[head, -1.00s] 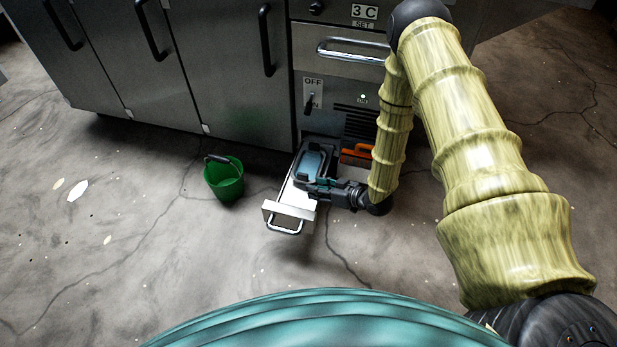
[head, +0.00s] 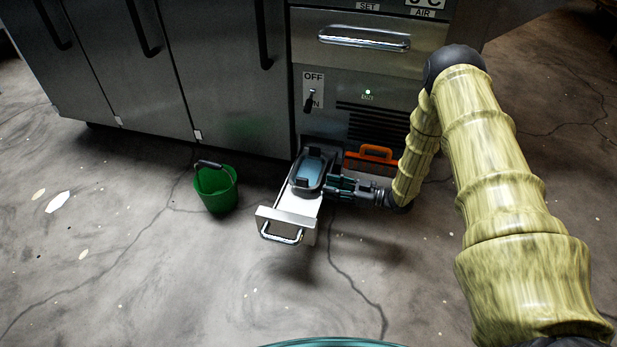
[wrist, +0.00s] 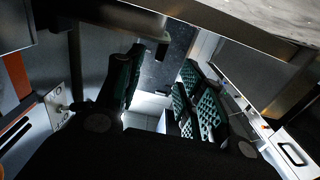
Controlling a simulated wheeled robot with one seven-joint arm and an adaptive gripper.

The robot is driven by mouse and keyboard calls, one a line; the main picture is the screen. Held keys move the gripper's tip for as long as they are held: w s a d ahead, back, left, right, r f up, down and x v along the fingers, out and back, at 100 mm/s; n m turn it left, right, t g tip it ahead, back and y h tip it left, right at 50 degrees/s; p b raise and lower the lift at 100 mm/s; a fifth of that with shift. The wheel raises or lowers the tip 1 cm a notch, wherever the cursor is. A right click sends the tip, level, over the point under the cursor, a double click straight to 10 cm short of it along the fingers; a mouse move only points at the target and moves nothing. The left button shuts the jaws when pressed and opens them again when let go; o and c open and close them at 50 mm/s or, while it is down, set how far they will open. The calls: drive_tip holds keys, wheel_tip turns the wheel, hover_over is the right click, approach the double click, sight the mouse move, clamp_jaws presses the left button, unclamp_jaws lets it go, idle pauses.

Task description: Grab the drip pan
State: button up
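The drip pan (head: 312,168) is a dark-rimmed tray with a pale blue inside. It sits in the pulled-out drawer (head: 302,204) low under the griddle cabinet. My gripper (head: 330,184) comes in from the right, low, with its tips close beside the pan's right side. I cannot tell whether they touch it. In the wrist view my gripper (wrist: 160,88) has its green-padded fingers spread, with a visible gap between them. Dark and pale surfaces show beyond that gap. I cannot make out the pan's edge there.
A green bucket (head: 216,188) stands on the floor left of the drawer. An orange-handled item (head: 370,160) rests under the cabinet behind my wrist. The cabinet front, with its OFF switch (head: 311,98), rises above the drawer. The floor in front is clear.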

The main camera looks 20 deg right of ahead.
sight(308, 182)
drive_tip(key=b+x, duration=0.4)
drive_tip(key=x, duration=0.6)
drive_tip(key=shift+w+a, duration=0.1)
drive_tip(key=shift+w, duration=0.05)
clamp_jaws()
